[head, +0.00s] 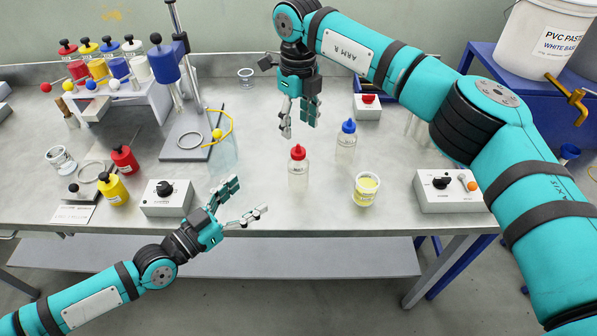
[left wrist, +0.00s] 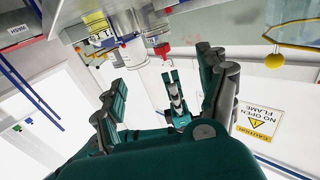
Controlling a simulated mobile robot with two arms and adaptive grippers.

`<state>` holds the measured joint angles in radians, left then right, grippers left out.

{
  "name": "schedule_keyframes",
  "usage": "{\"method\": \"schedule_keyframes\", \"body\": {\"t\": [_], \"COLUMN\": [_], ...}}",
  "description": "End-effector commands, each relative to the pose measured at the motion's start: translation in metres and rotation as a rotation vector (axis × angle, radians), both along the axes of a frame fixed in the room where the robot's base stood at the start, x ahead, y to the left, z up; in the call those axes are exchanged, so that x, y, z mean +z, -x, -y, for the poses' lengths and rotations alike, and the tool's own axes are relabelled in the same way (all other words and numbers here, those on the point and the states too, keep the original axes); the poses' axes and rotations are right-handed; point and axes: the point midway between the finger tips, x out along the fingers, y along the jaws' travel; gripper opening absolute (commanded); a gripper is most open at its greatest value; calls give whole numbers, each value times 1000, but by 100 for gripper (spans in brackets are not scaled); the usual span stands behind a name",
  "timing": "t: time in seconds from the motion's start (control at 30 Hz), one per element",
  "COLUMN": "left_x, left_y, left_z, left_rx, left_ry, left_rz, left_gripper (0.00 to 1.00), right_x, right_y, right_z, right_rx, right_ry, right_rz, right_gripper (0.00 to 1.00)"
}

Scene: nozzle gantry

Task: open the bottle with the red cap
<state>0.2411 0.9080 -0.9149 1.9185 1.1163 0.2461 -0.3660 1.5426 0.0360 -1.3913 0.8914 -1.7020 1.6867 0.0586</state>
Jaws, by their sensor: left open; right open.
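The bottle with the red cap (head: 298,176) stands upright on the metal table. Its body is clear and its red cap (head: 298,153) with a pointed nozzle is on top. In the left wrist view, a red cap (left wrist: 162,49) appears near the top, beyond the fingers. My left gripper (head: 252,199) is open and empty at the table's front edge, left of the bottle and apart from it. It also shows in the left wrist view (left wrist: 162,85). My right gripper (head: 300,118) is open and empty, pointing down behind and above the red cap, apart from it.
A bottle with a blue cap (head: 346,146) and a cup of yellow stuff (head: 367,189) stand right of the red-capped bottle. Control boxes (head: 168,198) (head: 449,191) flank them. A stand with a blue cylinder (head: 164,65) is at left. Table between is clear.

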Motion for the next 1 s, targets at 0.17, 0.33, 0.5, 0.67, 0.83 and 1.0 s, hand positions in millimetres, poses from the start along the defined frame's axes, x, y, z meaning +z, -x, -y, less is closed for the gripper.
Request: {"method": "schedule_keyframes", "body": {"t": [0.17,0.33,0.5,0.67,0.83,1.0], "left_x": [1,2,2,2,2,1], "left_y": [-14,-37,-62,-85,-106,-120], "left_z": [12,34,59,80,101,114], "left_rx": [2,2,0,0,-1,-1], "left_ry": [6,7,5,5,3,2], "left_rz": [4,4,4,4,3,2], "left_gripper": [76,76,76,76,76,76], "right_x": [1,1,1,1,1,1], "right_y": [-1,0,0,0,0,0], "right_z": [3,2,1,1,1,1], "right_rx": [-3,-2,-2,-1,-1,-1], "right_ry": [11,8,7,6,6,6], "right_rz": [1,0,0,-1,-1,-1], "right_gripper": [52,52,52,52,52,52]}}
